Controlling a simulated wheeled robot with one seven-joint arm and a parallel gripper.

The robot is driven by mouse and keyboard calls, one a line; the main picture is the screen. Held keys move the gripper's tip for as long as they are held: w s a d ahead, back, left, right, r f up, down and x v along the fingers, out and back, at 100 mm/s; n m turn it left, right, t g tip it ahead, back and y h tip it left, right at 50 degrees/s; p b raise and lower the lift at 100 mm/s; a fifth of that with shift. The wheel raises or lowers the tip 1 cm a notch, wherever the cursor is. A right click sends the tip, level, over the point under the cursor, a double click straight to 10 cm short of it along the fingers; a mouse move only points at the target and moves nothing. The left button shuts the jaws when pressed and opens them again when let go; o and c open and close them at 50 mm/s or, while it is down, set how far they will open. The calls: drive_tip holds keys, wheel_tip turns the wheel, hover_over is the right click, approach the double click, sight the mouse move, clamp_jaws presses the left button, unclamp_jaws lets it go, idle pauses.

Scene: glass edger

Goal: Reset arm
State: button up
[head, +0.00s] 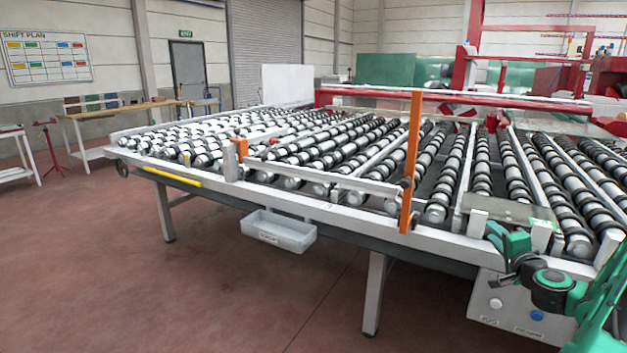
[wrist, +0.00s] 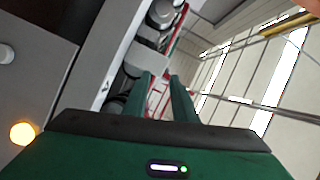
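My gripper (wrist: 163,78) shows in the wrist view as two dark green fingers with a narrow gap between them. Nothing is held in the gap. In the head view my green arm is at the lower right, bent, with my gripper (head: 492,232) by the front edge of the roller table (head: 340,213). The fingertips are too small there to tell apart clearly. From the head view I cannot tell whether the gripper touches the table's frame.
A grey control box (head: 515,312) with white and blue buttons hangs under the table near my arm. An orange upright (head: 411,160) stands at the table's front edge. A white bin (head: 279,231) hangs below. The floor (head: 130,270) at the left is clear.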

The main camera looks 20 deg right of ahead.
drive_tip(key=w+a+f+n+g+y, duration=0.1)
drive_tip(key=w+a+n+y, duration=0.2)
drive_tip(key=a, duration=0.4)
drive_tip(key=w+a+f+n+g+y, duration=0.1)
drive_tip(key=a+n+y, duration=0.25)
drive_tip(key=a, duration=0.35)
drive_tip(key=s+a+f+n+g+y, duration=0.1)
drive_tip(key=s+a+f+n+g, duration=0.2)
drive_tip(key=s+a+n+g, duration=0.4)
drive_tip(key=s+a+g, duration=0.1)
drive_tip(key=s+a, duration=0.3)
drive_tip(key=s, duration=0.1)
drive_tip(key=s+a+r+g, duration=0.1)
drive_tip(key=s+r+g, duration=0.1)
drive_tip(key=s, duration=0.4)
drive_tip(key=s+a+r+g, duration=0.1)
drive_tip(key=s+g, duration=0.1)
drive_tip(key=s, duration=0.5)
drive_tip(key=s+a+r+m+g+h, duration=0.1)
drive_tip(key=s+r, duration=0.1)
drive_tip(key=s, duration=0.5)
drive_tip(key=shift+a+r+g, duration=0.1)
drive_tip(key=shift+r+g, duration=0.2)
drive_tip(key=shift+g, duration=0.1)
drive_tip(key=c, duration=0.4)
drive_tip(key=shift+s, duration=0.15)
clamp_jaws()
